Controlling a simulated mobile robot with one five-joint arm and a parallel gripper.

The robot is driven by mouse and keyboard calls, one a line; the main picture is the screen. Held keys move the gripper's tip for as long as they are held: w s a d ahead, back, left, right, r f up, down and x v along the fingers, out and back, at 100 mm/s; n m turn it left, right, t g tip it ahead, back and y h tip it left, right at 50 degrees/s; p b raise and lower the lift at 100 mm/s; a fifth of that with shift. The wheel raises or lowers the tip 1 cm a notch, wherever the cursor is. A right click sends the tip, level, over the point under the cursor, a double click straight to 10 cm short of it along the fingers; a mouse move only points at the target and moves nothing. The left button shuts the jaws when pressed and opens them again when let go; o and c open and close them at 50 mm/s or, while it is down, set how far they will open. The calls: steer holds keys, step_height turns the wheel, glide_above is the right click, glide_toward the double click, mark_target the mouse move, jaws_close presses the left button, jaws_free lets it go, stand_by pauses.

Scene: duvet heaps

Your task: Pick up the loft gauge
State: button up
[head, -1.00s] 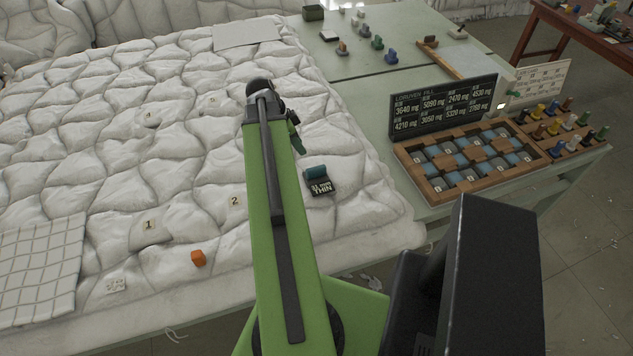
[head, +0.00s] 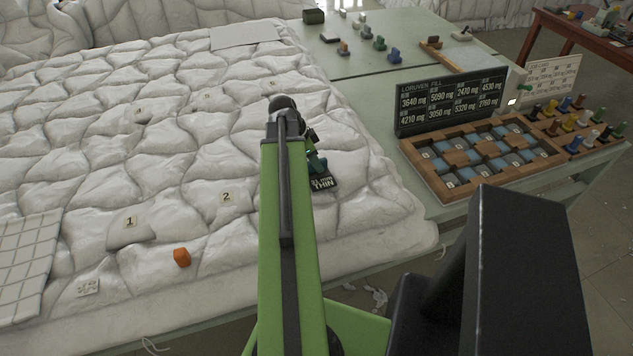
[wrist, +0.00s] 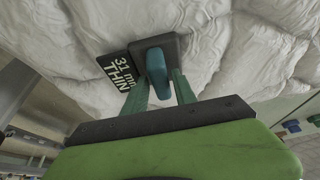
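The loft gauge (head: 322,183) lies on the white quilted duvet (head: 160,170), right of my arm. It has a dark base, a teal grip and a black plate lettered "31 mm THIN". In the head view my arm and gripper (head: 316,163) cover part of it. In the wrist view the gauge's teal grip (wrist: 157,68) stands between the two green fingers of my gripper (wrist: 160,82), one on each side. The fingers look apart, with a gap beside the grip. Whether either finger touches it is unclear.
A gridded white sheet (head: 25,265) lies at left.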

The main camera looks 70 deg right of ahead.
steer(key=shift+s+d+f, duration=0.15)
steer(key=shift+f, duration=0.5)
steer(key=shift+r, duration=0.2)
jaws_close()
stand_by(0.7)
